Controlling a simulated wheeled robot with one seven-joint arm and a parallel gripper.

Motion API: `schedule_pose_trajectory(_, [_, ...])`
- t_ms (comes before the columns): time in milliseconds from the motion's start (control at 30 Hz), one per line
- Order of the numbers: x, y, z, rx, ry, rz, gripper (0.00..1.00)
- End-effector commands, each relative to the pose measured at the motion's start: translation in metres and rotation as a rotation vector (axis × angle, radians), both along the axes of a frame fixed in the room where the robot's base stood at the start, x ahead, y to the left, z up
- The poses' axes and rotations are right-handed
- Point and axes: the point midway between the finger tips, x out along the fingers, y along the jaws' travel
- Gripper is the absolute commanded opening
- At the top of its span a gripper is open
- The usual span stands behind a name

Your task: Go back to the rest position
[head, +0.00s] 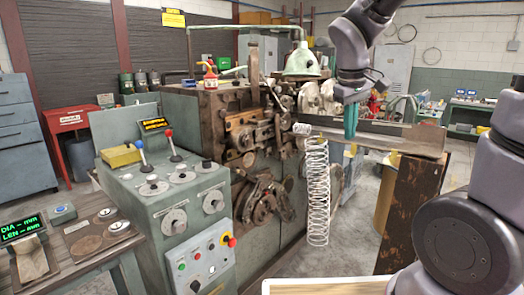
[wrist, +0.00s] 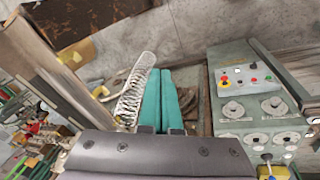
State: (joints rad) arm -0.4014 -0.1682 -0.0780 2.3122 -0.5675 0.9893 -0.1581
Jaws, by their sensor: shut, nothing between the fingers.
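My gripper (head: 350,121) has teal fingers pointing down in the head view, at the right end of the spring coiler (head: 245,140). In the wrist view the gripper (wrist: 159,88) shows its two fingers closed together with nothing held. A long white wire spring (head: 317,190) hangs from the coiler just left of and below my gripper in the head view. The spring also shows in the wrist view (wrist: 136,85), just left of the fingers; whether they touch is unclear.
A green control console (head: 178,208) with levers, dials and buttons stands in front of the coiler. A brown rusty post (head: 410,205) stands at the right under a metal trough (head: 400,138). A gauge table (head: 85,238) is at the lower left. Grey floor shows between coiler and post.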

Motion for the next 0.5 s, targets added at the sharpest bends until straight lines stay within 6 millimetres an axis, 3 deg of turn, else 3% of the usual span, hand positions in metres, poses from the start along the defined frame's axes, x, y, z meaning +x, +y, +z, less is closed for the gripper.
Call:
schedule_pose_trajectory(33, [-0.013,-0.01,0.015,0.072,-0.042,-0.086,0.0])
schedule_pose_trajectory(200, [-0.052,-0.024,0.053,0.306,-0.165,-0.342,0.0])
schedule_pose_trajectory(500, [-0.095,-0.027,0.09,0.583,-0.332,-0.612,0.0])
